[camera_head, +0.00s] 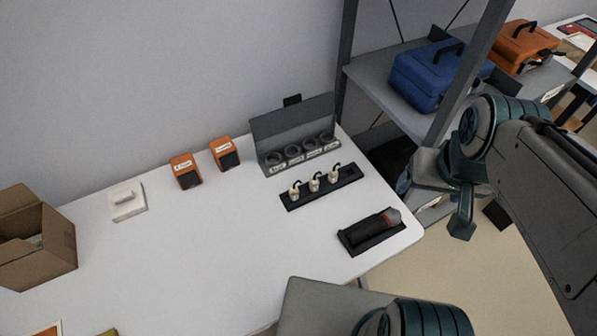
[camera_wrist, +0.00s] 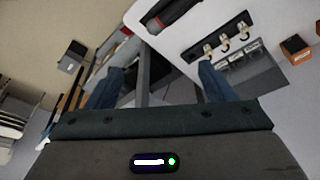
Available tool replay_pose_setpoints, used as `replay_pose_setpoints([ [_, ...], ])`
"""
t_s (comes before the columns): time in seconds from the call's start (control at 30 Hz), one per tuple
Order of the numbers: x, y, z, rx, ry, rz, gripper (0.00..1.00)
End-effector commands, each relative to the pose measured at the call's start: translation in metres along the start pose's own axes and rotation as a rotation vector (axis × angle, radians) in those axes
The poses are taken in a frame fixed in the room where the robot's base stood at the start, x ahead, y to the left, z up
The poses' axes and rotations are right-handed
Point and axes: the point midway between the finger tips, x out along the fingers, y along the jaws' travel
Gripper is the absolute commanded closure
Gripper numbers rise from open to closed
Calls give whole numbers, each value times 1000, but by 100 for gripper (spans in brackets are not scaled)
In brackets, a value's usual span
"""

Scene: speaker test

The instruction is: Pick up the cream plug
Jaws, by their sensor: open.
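Three small cream plugs with dark hooked tops stand upright in a row in a black rack (camera_head: 323,189) on the white table. They are the left plug (camera_head: 295,191), the middle plug (camera_head: 314,184) and the right plug (camera_head: 333,176). They look alike, and I cannot tell one as the only cream plug. The rack also shows at the top right of the wrist view (camera_wrist: 233,26). My gripper (camera_head: 433,207) is open and empty, off the table's right edge, well right of the rack. Its two fingers stand wide apart in the wrist view (camera_wrist: 159,82).
A grey case with round sockets (camera_head: 290,127) stands behind the rack. A black tray (camera_head: 378,246) with a dark red-banded microphone (camera_head: 372,227) lies in front. Two orange boxes (camera_head: 186,171), a white block (camera_head: 127,201) and a carton (camera_head: 50,255) stand left. A shelf (camera_head: 385,75) rises behind.

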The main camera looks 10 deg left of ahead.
Motion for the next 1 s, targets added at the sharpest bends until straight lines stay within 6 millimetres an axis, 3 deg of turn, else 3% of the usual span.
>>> replay_pose_setpoints([
  [0.23,0,0,0,0,0,0,24],
  [0.33,0,-1,-2,-4,-3,0,51],
  [0.47,4,-8,-14,-39,-21,-2,53],
  [0.77,42,-64,-73,-233,-104,-14,53],
  [1.0,91,-131,-104,-400,-168,-37,53],
])
